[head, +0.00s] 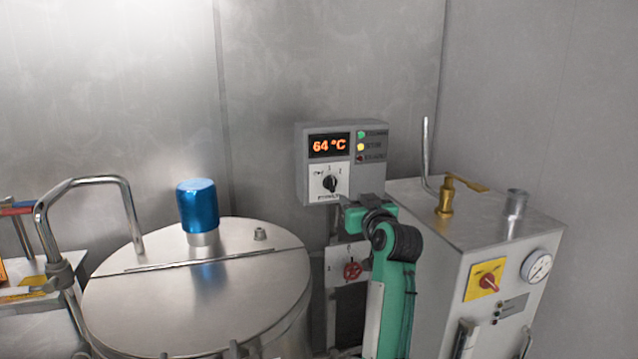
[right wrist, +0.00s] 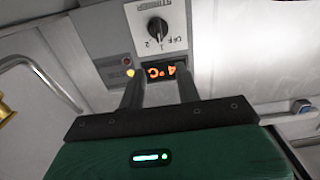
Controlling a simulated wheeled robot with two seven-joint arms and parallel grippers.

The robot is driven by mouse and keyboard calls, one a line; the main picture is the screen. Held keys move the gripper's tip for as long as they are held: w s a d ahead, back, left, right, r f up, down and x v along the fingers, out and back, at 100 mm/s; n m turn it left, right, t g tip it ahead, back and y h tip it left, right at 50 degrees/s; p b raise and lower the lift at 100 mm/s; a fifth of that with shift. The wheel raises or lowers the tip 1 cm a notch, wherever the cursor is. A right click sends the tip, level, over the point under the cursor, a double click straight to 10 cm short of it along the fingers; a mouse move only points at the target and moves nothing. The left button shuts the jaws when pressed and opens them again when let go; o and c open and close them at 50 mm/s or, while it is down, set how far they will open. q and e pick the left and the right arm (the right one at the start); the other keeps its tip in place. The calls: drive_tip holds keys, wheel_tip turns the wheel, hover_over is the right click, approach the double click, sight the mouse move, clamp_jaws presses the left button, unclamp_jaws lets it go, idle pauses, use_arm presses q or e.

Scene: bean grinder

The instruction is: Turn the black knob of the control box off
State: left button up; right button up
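The knob (right wrist: 157,28) also shows in the right wrist view, upside down, beyond the fingertips. My right gripper (head: 350,203) is just below and right of the knob in the head view. Its fingers (right wrist: 158,78) are apart and empty, not around the knob. My left gripper is not in view.
A round steel vessel (head: 150,300) with a blue cap (head: 197,205) stands left. A steel cabinet (head: 410,205) with a brass valve (head: 446,200), yellow switch plate (head: 474,277) and gauge (head: 536,266) stands right.

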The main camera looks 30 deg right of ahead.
sight(334, 181)
drive_tip(key=p+x, duration=0.3)
drive_tip(key=x, duration=1)
drive_tip(key=shift+w, duration=0.2)
clamp_jaws()
